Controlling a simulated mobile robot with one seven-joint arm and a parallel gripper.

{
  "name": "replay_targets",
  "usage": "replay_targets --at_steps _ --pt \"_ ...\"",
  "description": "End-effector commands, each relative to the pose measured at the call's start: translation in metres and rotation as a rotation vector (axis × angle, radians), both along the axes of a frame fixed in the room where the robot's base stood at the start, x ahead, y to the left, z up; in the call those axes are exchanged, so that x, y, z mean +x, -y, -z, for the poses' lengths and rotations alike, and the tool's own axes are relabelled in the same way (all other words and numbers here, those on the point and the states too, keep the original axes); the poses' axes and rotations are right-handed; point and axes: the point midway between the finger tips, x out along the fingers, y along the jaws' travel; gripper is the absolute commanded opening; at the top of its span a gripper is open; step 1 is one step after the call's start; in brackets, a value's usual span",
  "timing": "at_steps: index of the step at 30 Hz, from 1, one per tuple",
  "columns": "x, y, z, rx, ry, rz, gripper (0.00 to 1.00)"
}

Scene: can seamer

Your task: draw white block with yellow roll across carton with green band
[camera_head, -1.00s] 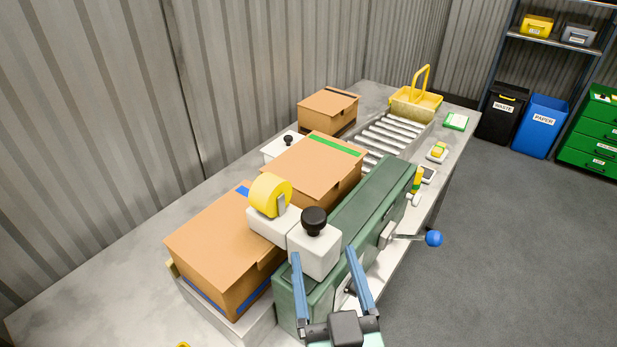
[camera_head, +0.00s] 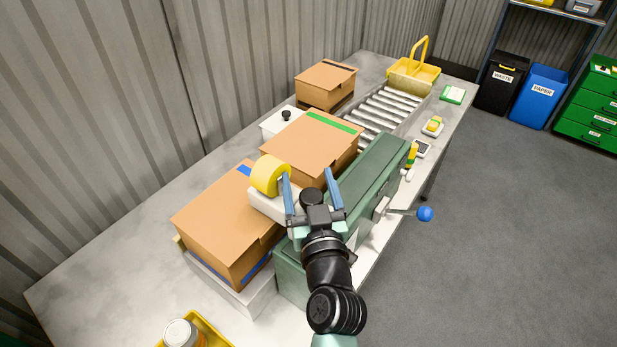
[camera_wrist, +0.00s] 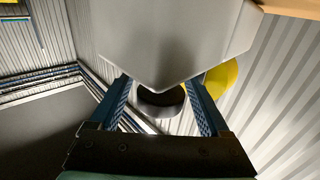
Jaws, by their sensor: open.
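The white block (camera_head: 262,205) carries a yellow roll (camera_head: 268,174) on its left and a black knob (camera_head: 311,197) on its right, partly hidden by my gripper. It sits at the near part of the green machine beam (camera_head: 368,172). The carton with the green band (camera_head: 305,148) lies just beyond it. My gripper (camera_head: 307,176) is open, its blue fingers on either side of the knob. In the wrist view the white block (camera_wrist: 180,35) fills the top, the knob (camera_wrist: 160,101) shows between the fingers, and the yellow roll (camera_wrist: 222,77) shows at right.
A carton with blue tape (camera_head: 220,225) stands at the near left. Another brown carton (camera_head: 325,84), a white box (camera_head: 280,124), rollers (camera_head: 385,110) and a yellow basket (camera_head: 413,74) are farther back. A lever with a blue ball (camera_head: 425,214) sticks out right of the beam.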

Motion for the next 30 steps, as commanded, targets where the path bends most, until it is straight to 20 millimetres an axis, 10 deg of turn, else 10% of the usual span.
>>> replay_targets --at_steps 8,21,30 --pt "0.0008 -0.0003 -0.0001 0.0 0.001 0.0 0.77" --pt "0.0005 -0.0001 -0.0002 0.0 0.001 0.0 0.0" --pt "0.0005 -0.0001 -0.0002 0.0 0.001 0.0 0.0"
